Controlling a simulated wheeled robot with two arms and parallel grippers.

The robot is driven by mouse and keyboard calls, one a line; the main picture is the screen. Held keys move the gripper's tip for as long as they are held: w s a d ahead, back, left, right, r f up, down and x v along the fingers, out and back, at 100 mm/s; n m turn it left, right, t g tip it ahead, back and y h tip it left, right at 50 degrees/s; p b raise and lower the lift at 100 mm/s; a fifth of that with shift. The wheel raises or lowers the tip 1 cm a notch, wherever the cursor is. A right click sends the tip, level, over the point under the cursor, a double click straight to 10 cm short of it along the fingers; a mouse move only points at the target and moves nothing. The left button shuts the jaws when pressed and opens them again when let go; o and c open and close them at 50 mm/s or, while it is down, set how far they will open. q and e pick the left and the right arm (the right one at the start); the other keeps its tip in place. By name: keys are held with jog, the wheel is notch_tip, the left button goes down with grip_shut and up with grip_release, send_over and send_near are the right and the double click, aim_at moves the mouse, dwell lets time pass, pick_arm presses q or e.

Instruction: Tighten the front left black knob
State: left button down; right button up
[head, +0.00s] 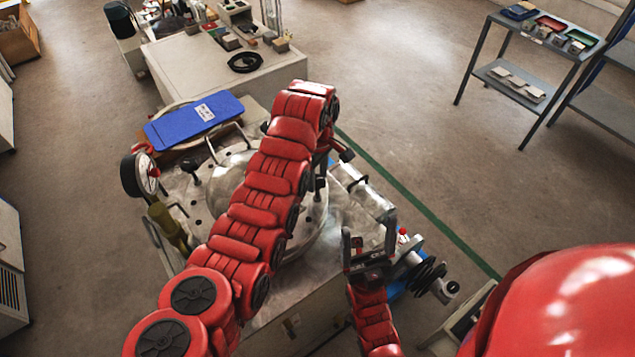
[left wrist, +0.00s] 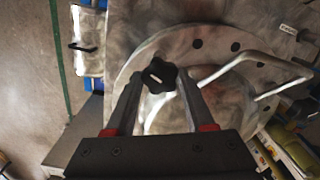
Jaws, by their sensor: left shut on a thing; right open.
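In the left wrist view a black star-shaped knob (left wrist: 159,76) sits at the rim of a round metal lid (left wrist: 128,78). My left gripper (left wrist: 160,82) is shut on this knob, one finger on each side. In the head view the round lid (head: 231,165) lies on a metal-topped test machine, mostly behind my red left arm. My left gripper (head: 321,170) is at its right side, and the held knob is hard to make out there. Another black knob (head: 192,168) stands at the lid's left side. My right gripper (head: 369,248) is open and empty, right of the lid.
A pressure gauge (head: 139,175) stands at the machine's left corner. A blue board (head: 195,121) lies behind the lid. Bent metal handles (left wrist: 240,62) rise from the lid. A white bench (head: 200,62) stands behind, and a shelf cart (head: 520,85) at the far right. Floor between is clear.

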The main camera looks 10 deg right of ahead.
pick_arm(q)
jog(key=shift+m+b, duration=1.35)
jog(key=shift+m, duration=0.55)
jog(key=shift+c, duration=1.3)
grip_release()
notch_tip(320, 180, up, 18)
jog(key=shift+f, duration=0.25)
jog(key=shift+p, duration=0.35)
